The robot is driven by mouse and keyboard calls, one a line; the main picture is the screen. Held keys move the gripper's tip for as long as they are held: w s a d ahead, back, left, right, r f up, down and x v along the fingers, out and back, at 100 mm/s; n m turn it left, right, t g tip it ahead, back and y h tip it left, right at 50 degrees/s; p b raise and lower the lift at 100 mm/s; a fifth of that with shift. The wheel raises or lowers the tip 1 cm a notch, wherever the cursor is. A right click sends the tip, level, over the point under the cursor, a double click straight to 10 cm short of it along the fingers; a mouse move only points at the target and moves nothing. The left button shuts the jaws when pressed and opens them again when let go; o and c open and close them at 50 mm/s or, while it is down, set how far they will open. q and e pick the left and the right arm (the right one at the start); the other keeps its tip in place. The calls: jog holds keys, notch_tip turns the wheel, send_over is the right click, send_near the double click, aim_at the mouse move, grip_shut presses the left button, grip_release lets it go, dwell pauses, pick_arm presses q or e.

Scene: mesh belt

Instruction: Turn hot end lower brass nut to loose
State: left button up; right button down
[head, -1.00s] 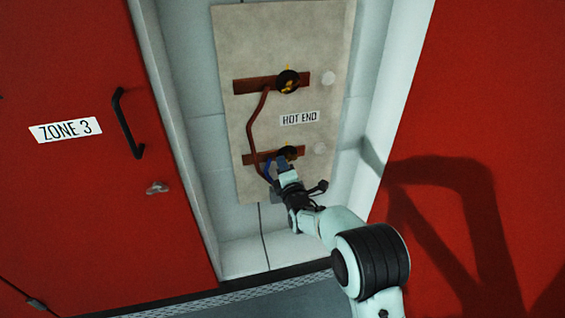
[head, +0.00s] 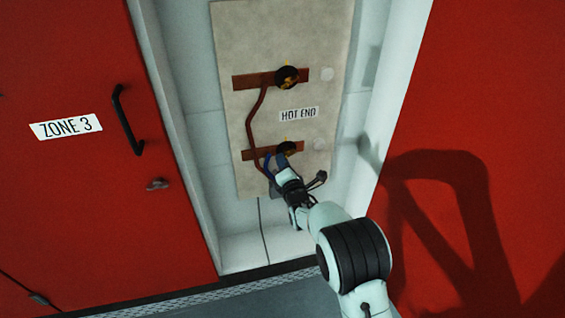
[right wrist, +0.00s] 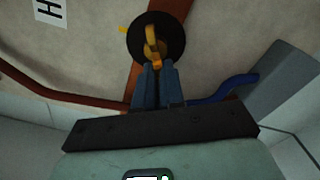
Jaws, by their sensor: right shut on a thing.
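The lower brass nut (right wrist: 153,42) sits on a round dark disc (right wrist: 172,24) on the lower copper bar of the hot end panel. In the head view the lower nut's disc (head: 287,148) is partly covered by my right gripper (head: 283,162). In the right wrist view my right gripper (right wrist: 155,66) has its two blue-grey fingers close together on the near end of the nut's brass wing, shut on it. A small yellow mark (right wrist: 122,30) lies just outside the disc. My left gripper is in neither view.
The upper nut (head: 287,78) sits on the upper copper bar (head: 250,82). A "HOT END" label (head: 299,114) is between the bars. A brown pipe (head: 250,125) joins the bars, and a blue hose (right wrist: 225,90) runs beside my fingers. Red doors flank the recess.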

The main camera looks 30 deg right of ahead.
jog(key=shift+s+d, duration=0.1)
jog(key=shift+d, duration=0.25)
jog(key=c, duration=1.2)
grip_release()
jog(key=shift+c, duration=0.2)
jog(key=shift+a, duration=0.1)
jog(key=v, duration=1.3)
jog(key=shift+s+p, duration=0.2)
jog(key=shift+p, duration=0.1)
jog(key=shift+a+r, duration=0.1)
